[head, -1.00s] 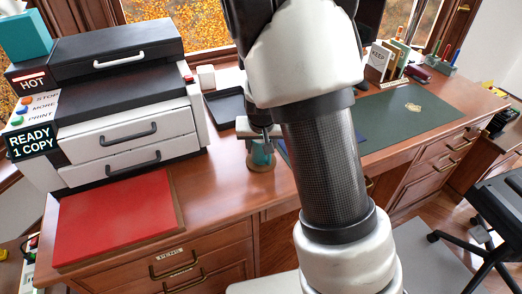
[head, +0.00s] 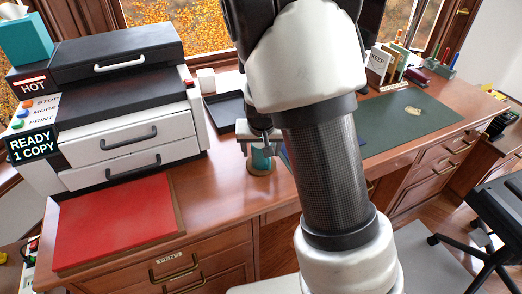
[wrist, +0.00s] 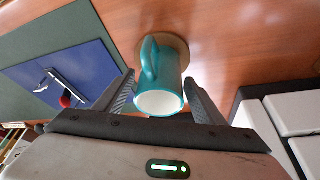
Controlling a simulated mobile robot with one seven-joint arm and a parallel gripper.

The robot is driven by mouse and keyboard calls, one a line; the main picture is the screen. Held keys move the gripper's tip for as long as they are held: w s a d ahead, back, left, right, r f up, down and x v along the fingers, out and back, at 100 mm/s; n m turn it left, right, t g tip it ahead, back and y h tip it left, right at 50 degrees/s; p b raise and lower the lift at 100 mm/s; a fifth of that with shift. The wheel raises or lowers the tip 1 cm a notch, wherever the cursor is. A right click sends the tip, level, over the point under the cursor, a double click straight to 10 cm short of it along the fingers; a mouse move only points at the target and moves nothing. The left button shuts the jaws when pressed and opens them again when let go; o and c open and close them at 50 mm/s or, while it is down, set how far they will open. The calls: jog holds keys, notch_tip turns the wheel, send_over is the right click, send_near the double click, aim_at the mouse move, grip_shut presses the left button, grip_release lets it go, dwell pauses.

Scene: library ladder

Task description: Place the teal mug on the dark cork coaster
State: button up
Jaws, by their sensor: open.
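The teal mug (wrist: 160,88) is between the two fingers of my gripper (wrist: 163,98) in the wrist view, with its handle towards the upper left. The fingers are spread, with a small gap on each side of the mug. The round brown cork coaster (wrist: 180,46) shows behind the mug's base. In the head view the mug (head: 261,159) appears upright on the coaster (head: 259,172), and my gripper (head: 260,146) is around its upper part. The gripper hides the mug's top there.
A large printer (head: 120,110) and a red pad (head: 115,220) are to the left on the desk. A black tray (head: 226,110) is behind the mug. A green desk mat (head: 415,120) lies to the right. The blue folder (wrist: 75,70) shows in the wrist view.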

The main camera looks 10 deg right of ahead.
jog(key=s+a+r+n+y+p, duration=0.1)
jog(key=s+r+p, duration=0.1)
jog(key=s+r, duration=0.75)
jog(key=s+r+y+p, duration=0.15)
jog(key=s+r, duration=0.45)
jog(key=r, duration=0.6)
jog(key=s+r+n+t+h, duration=0.1)
jog(key=s+r, duration=0.3)
jog(key=s, duration=0.6)
jog(key=shift+s+d+r+h, duration=0.35)
jog(key=shift+s+d+r, duration=0.05)
jog(key=shift+d, duration=0.05)
jog(key=shift+a, duration=0.1)
